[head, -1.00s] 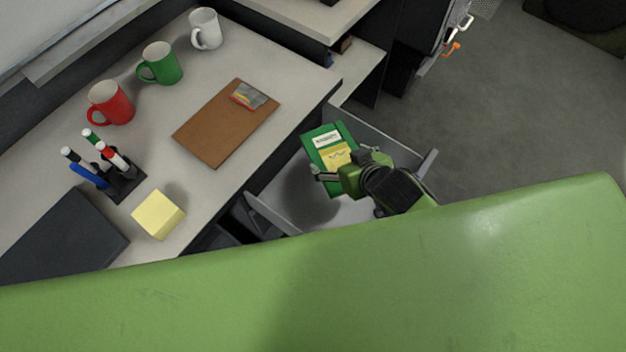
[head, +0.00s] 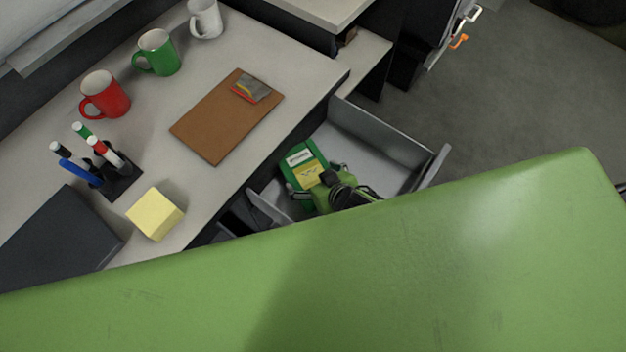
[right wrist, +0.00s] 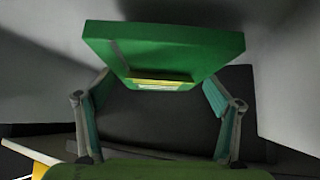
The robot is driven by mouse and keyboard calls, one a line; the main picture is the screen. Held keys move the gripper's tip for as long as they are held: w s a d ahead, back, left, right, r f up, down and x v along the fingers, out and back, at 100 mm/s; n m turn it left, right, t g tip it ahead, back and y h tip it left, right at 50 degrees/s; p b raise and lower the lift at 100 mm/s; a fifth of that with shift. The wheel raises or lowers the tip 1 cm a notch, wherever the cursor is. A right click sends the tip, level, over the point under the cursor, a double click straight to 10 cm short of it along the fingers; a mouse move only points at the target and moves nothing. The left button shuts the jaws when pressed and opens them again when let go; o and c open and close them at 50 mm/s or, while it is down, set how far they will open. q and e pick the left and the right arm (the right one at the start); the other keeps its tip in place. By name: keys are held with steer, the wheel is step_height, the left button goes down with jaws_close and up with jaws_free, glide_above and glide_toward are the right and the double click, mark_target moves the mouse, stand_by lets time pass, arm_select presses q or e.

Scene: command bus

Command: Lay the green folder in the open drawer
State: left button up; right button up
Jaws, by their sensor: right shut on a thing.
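The green folder (head: 296,177), with a white label and a yellow patch, is in the head view within the outline of the open grey drawer (head: 385,140). My right gripper (head: 317,184) is shut on the folder, with a finger at either side of it near its lower end. In the right wrist view the folder (right wrist: 165,48) is seen nearly edge-on, tilted, between grey drawer walls. I cannot tell whether it touches the drawer floor. Part of the drawer's near side is hidden behind my green body. My left gripper is not in view.
The desk edge runs along the drawer's left side. On the desk are a brown clipboard (head: 222,125), a yellow note block (head: 155,214), a pen holder (head: 122,182) and red, green and white mugs. The drawer's right part is bare.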

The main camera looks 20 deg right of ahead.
step_height(320, 180, down, 3)
steer(key=shift+r, duration=0.1)
steer(key=shift+f, duration=0.2)
steer(key=o, duration=1.4)
steer(key=shift+c, duration=0.2)
